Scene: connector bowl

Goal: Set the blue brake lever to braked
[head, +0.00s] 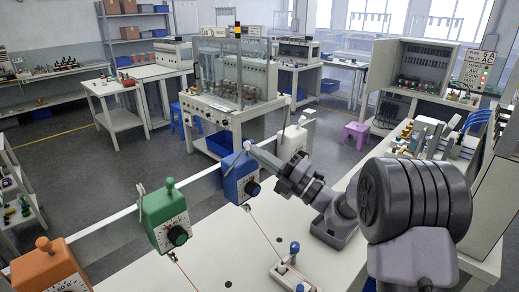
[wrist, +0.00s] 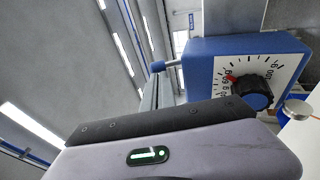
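A blue box with a black dial (head: 241,178) sits on the rail in the head view, with my gripper (head: 252,149) at its upper right. The same blue box (wrist: 225,47) fills the upper right of the wrist view, showing a white scale and red pointer. A blue-capped lever (head: 295,248) stands on a white base in front.
A green box (head: 165,222) and an orange box (head: 48,272) sit further left on the same white rail. Thin orange cords run down from the blue and green boxes. The white bench top (head: 215,240) is mostly clear. Connectors and tools lie at the right.

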